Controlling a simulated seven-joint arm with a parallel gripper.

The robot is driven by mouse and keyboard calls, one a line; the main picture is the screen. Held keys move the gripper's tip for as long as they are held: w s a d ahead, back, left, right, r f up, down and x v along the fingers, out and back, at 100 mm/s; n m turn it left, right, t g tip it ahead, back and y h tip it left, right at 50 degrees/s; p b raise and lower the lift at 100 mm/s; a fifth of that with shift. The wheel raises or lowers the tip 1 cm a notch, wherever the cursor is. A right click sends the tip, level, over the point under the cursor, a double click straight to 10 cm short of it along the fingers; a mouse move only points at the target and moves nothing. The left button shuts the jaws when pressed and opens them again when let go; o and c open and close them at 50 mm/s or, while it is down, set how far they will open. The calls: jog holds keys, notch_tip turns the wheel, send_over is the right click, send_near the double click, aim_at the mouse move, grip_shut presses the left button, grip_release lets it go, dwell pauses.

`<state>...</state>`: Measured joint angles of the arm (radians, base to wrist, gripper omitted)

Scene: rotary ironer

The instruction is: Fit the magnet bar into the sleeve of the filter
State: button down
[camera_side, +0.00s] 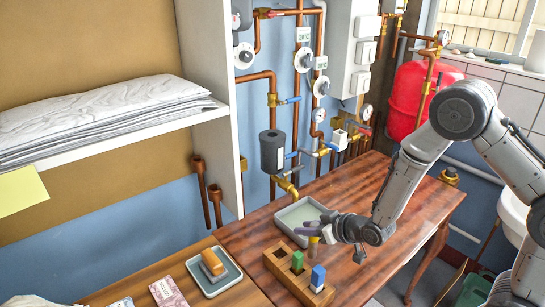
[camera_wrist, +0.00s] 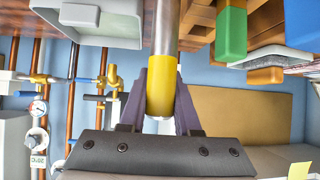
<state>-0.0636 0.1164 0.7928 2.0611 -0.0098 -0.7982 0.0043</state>
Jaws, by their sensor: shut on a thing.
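The rod's far end is out of view. The filter (camera_side: 272,151) looks to be the dark upright cylinder on the copper pipes, above a brass valve, well apart from my gripper.
The wooden rack (camera_side: 278,265) holds a green block (camera_side: 297,261) and a blue block (camera_side: 318,277). A grey-green tray (camera_side: 291,216) lies behind my gripper, below the filter. Pipes, valves and gauges (camera_side: 322,87) crowd the wall. A smaller tray (camera_side: 229,278) with an orange-brown item stands left.

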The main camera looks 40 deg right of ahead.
jog(key=s+d+f, duration=0.2)
jog(key=s+d, duration=0.1)
jog(key=s, duration=0.1)
notch_tip(320, 180, up, 29)
jog(key=n+y, duration=0.1)
send_over(266, 132)
notch_tip(266, 132, down, 10)
jog(key=shift+r, duration=0.2)
jog(key=shift+f, duration=0.1)
jog(key=c, duration=0.6)
grip_release()
